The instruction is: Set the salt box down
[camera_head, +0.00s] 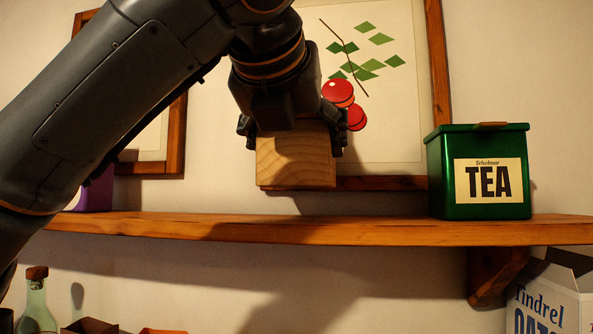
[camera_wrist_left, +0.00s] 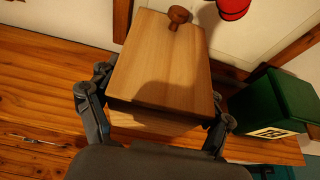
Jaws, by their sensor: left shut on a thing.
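The salt box (camera_head: 296,160) is a pale wooden box. My left gripper (camera_head: 293,140) comes down on it from above and is shut on its two sides. My right gripper is not in view.
A green tea tin (camera_head: 480,175) stands on the shelf to the right, with free board between it and the box. A purple thing (camera_head: 95,192) stands at the left behind my arm. Framed pictures hang behind. Below are a bottle (camera_head: 36,305) and an oats carton (camera_head: 550,300).

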